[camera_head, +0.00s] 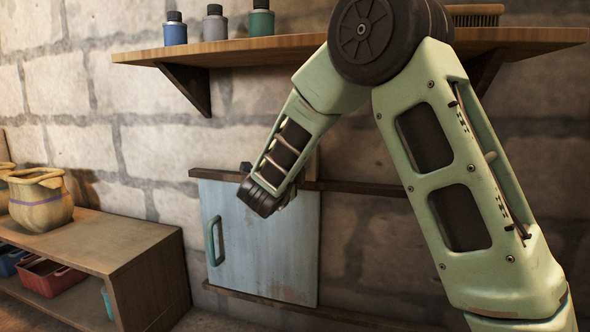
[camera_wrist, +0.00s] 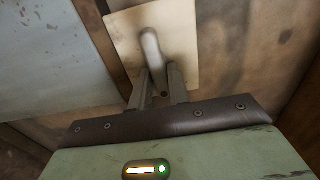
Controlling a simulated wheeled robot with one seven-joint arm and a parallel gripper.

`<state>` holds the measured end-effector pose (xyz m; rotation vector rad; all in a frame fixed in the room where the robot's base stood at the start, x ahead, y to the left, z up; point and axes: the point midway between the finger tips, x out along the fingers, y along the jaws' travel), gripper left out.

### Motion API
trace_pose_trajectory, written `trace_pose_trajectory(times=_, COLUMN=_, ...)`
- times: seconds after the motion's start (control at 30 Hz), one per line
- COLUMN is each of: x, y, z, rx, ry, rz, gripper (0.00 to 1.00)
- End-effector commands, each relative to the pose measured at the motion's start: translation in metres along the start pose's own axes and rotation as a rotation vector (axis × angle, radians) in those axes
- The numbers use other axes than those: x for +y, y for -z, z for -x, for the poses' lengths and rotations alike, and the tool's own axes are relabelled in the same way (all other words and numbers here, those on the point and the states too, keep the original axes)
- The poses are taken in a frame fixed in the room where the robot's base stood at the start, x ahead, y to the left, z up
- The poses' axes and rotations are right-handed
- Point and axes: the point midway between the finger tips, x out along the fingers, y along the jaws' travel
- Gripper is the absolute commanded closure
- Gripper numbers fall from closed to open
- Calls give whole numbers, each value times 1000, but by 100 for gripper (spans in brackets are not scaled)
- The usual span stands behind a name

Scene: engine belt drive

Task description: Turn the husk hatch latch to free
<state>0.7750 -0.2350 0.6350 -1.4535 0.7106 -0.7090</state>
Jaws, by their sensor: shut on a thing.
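The hatch is a worn pale blue panel (camera_head: 262,245) on the stone wall, with a green handle (camera_head: 213,241) at its left side. It looks closed. Part of the panel also shows at the upper left of the wrist view (camera_wrist: 45,45). The latch is a grey lever (camera_wrist: 150,48) on a cream square plate (camera_wrist: 183,30). My gripper (camera_wrist: 160,88) is shut on the latch's lower end, with one finger on each side. In the head view my wrist hides the latch and most of the gripper near the panel's upper right.
Wooden rails (camera_head: 365,187) run along the wall beside the hatch.

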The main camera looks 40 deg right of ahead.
Motion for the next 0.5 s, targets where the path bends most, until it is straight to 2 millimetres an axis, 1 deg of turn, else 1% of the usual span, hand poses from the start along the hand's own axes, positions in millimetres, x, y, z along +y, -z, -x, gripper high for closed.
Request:
trace_pose_trajectory(times=0.13, x=2, y=-2, z=2, rx=-7, ry=-4, rz=2, gripper=100)
trace_pose_trajectory(times=0.17, x=2, y=-2, z=2, rx=-7, ry=-4, rz=2, gripper=79)
trace_pose_trajectory(times=0.2, x=2, y=-3, z=2, rx=-7, ry=-4, rz=2, gripper=68)
trace_pose_trajectory(times=0.23, x=2, y=-2, z=2, rx=-7, ry=-4, rz=2, gripper=63)
trace_pose_trajectory(times=0.5, x=0, y=-1, z=1, rx=-3, ry=-1, rz=2, gripper=63)
